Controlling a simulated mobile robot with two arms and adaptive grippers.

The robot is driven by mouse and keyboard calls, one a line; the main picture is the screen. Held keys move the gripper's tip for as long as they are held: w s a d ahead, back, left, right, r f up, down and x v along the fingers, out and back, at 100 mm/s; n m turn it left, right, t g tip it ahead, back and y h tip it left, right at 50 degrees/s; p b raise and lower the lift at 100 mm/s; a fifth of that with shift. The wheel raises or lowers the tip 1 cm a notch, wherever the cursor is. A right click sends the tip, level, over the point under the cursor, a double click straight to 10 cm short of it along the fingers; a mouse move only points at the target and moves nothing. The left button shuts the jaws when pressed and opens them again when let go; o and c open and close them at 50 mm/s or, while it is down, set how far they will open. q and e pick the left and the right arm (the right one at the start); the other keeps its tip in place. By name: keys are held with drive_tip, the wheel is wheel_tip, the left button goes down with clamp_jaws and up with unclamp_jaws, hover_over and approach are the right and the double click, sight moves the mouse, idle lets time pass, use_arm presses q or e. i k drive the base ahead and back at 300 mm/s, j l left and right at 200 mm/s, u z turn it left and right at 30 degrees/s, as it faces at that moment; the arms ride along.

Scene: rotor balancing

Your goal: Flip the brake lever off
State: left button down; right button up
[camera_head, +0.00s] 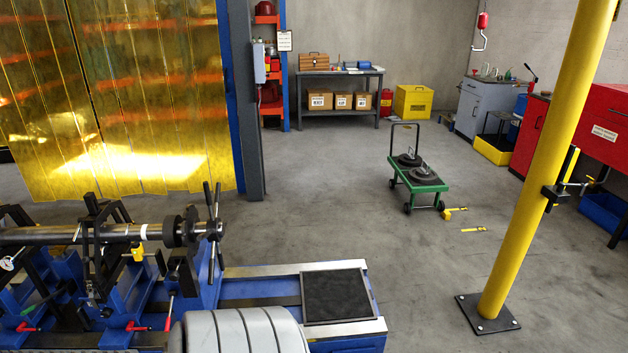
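A blue balancing machine (235,292) stands at the lower left, with a dark horizontal shaft (60,235) across it. Several small levers with red handles show on its front, one upright (169,312) and others lying low, at the middle (138,327) and far left (28,327). I cannot tell which of these, if any, is the brake lever, nor its setting. A spoked handwheel (214,228) sits at the shaft's right end, and a small yellow part (137,252) hangs under the shaft. Neither of my grippers is in view.
A yellow post (545,170) stands at the right on a dark base plate. A green cart (418,182) with dark discs stands mid-floor, with small yellow items (474,230) nearby. Yellow strip curtains (110,110) hang behind the machine. The floor between machine and post is open.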

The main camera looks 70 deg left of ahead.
sight(171, 293)
drive_tip(key=u, duration=3.25)
